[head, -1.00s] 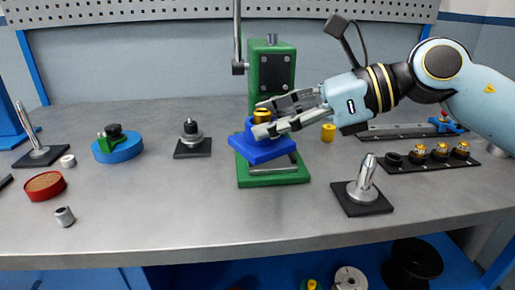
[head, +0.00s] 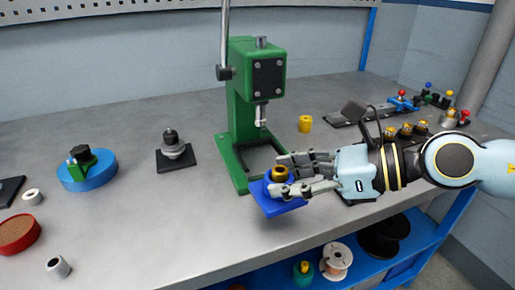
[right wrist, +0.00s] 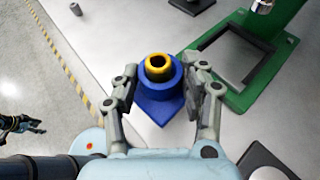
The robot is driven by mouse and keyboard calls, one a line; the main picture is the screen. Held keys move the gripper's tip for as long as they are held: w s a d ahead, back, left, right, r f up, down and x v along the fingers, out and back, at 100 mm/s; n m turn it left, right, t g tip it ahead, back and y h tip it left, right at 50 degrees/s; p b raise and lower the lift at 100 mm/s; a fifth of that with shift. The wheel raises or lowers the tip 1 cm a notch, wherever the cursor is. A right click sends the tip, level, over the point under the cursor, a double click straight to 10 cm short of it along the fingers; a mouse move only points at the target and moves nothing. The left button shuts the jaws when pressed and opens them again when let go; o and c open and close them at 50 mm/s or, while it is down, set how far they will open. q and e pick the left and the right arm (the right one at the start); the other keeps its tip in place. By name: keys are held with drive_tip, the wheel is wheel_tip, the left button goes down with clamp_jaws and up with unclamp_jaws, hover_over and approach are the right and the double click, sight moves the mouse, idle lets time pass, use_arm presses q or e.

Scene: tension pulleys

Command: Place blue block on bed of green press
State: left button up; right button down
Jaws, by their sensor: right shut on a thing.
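The blue block (head: 279,203) has a square base and a round boss with a yellow ring on top. My right gripper (head: 281,184) is shut on it, with one finger on each side of the boss. The block also shows in the right wrist view (right wrist: 157,97) between the fingers (right wrist: 157,88). The green press (head: 243,85) stands behind and left of the block. Its bed (head: 228,166) is a green frame around a dark-edged opening, with nothing on it. The block is in front of the bed, near the table's front edge.
A dark base with a grey stepped post (head: 174,150) stands left of the press. A blue round fixture (head: 87,176) and a red round dish (head: 17,234) are further left. A yellow cylinder (head: 305,123) stands right of the press.

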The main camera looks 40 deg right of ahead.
drive_tip(key=shift+m+t+h, duration=0.3)
drive_tip(key=shift+h, duration=0.1)
drive_tip(key=s, duration=0.1)
drive_tip(key=s+d, duration=0.1)
drive_tip(key=s+f+p, duration=0.1)
drive_tip(key=shift+s+d, duration=0.25)
drive_tip(key=shift+s, duration=0.05)
drive_tip(key=w+d+b, duration=0.1)
drive_tip(key=w, duration=0.3)
drive_tip(key=w+d+b, duration=0.1)
drive_tip(key=w, duration=0.3)
drive_tip(key=w+d+b, duration=0.1)
drive_tip(key=w+b, duration=0.1)
drive_tip(key=w, duration=0.3)
drive_tip(key=shift+d, duration=0.15)
drive_tip(key=w, duration=0.2)
drive_tip(key=w+d, duration=0.1)
drive_tip(key=w, duration=0.1)
drive_tip(key=shift+w+f, duration=0.1)
drive_tip(key=shift+w, duration=0.1)
drive_tip(key=shift+s+f, duration=0.1)
drive_tip(key=shift+f, duration=0.05)
drive_tip(key=shift+f+b, duration=0.2)
drive_tip(key=shift+b, duration=0.1)
drive_tip(key=c, duration=0.7)
unclamp_jaws()
